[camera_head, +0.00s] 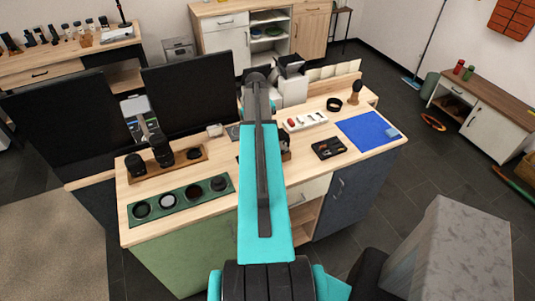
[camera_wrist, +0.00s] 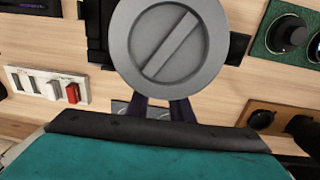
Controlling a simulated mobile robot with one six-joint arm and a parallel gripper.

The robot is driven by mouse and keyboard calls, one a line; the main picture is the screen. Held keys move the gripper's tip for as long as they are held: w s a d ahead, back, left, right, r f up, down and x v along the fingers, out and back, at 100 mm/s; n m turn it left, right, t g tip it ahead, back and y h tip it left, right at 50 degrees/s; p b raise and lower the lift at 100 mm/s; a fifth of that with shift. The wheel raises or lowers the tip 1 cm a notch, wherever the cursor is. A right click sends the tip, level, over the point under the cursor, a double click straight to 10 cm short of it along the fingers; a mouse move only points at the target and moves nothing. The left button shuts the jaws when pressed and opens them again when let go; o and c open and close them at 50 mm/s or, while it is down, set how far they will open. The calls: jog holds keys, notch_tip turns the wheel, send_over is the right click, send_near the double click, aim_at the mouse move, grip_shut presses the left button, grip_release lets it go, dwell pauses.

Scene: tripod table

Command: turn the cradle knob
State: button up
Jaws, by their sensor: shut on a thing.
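A round grey disc, which I take to be the cradle knob (camera_wrist: 168,42), fills the upper middle of the wrist view. A straight bar runs across its face, slanting from lower left to upper right. A black body, apparently the cradle (camera_wrist: 98,32), shows behind it on both sides. My gripper (camera_wrist: 161,108) is shut, its dark fingers meeting the knob's lower rim; the exact contact is hidden. In the head view my teal arm covers the gripper and the knob, and only a dark bit of what may be the cradle (camera_head: 286,152) shows beside it.
A green tray of round parts (camera_head: 181,201) and a brown lens rack (camera_head: 169,166) stand left on the wooden table. Dark screens (camera_head: 188,90) stand behind left.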

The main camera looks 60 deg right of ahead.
jog(key=shift+d, duration=0.2)
jog(key=shift+s+d+t+y, duration=0.1)
jog(key=shift+s+t+y, duration=0.05)
jog(key=shift+t+y, duration=0.6)
jog(key=o, duration=0.7)
jog(key=shift+o, duration=0.2)
jog(key=shift+r, duration=0.1)
jog(key=shift+s+d+r, duration=0.1)
jog(key=shift+r, duration=1.1)
jog(key=shift+s+d+r, duration=0.1)
jog(key=shift+r, duration=1.05)
